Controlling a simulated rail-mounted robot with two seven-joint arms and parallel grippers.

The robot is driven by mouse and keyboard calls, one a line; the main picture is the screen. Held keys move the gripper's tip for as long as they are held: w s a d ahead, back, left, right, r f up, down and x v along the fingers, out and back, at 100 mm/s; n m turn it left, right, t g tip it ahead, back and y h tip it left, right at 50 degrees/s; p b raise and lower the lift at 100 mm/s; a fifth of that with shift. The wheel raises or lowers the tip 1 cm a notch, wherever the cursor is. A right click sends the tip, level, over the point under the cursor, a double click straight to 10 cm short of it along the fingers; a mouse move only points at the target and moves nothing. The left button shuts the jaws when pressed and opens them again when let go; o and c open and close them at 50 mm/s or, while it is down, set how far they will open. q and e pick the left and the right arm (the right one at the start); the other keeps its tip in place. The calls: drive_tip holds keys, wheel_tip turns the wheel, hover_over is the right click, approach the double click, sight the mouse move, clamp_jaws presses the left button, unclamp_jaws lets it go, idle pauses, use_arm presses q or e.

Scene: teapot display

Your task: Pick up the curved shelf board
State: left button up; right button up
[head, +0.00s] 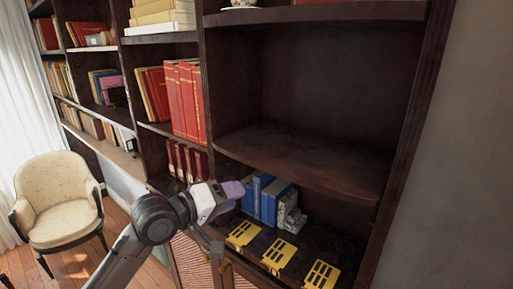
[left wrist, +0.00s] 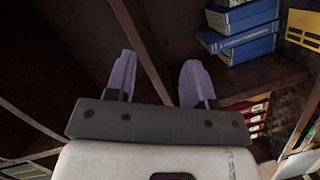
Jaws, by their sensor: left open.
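The curved shelf board (head: 310,160) is dark brown wood with a bowed front edge. It spans the right bay of the bookcase in the head view, and its top is bare. My left gripper (head: 234,190) is in front of the bookcase, below and left of the board, near the blue books. In the left wrist view my left gripper (left wrist: 158,78) shows two purple fingers spread apart with nothing between them. I cannot single out the curved board in that view. My right gripper is out of view.
Blue books (head: 262,197) and a grey carved bookend (head: 291,213) stand under the board. Several yellow slotted pieces lie on the lower surface, one of them in front (head: 280,254). A cream armchair (head: 58,195) stands at left.

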sight(275, 173)
use_arm(q)
drive_tip(key=w+d+r+n, duration=0.1)
drive_tip(key=d+n, duration=0.1)
drive_tip(key=w+d+n+h+p, duration=0.1)
drive_tip(key=w+d, duration=0.1)
drive_tip(key=w+d+r+n+p, duration=0.1)
drive_tip(key=d+n, duration=0.1)
drive_tip(key=shift+w+d+r+n+t+h, duration=0.15)
drive_tip(key=shift+d+r+n+t+h, duration=0.15)
drive_tip(key=shift+d+r+t+h, duration=0.1)
drive_tip(key=shift+w+d+f, duration=0.1)
drive_tip(key=shift+w+d, duration=0.25)
drive_tip(key=shift+w+d+p, duration=0.2)
drive_tip(key=shift+d+p, duration=0.2)
drive_tip(key=shift+p, duration=0.2)
drive_tip(key=p+x, duration=0.1)
drive_tip(key=x, duration=0.2)
drive_tip(key=shift+d+p, duration=0.2)
drive_tip(key=shift+p, duration=0.1)
drive_tip(key=shift+w+d, duration=0.4)
drive_tip(key=shift+d, duration=0.05)
drive_tip(key=shift+c, duration=0.4)
clamp_jaws()
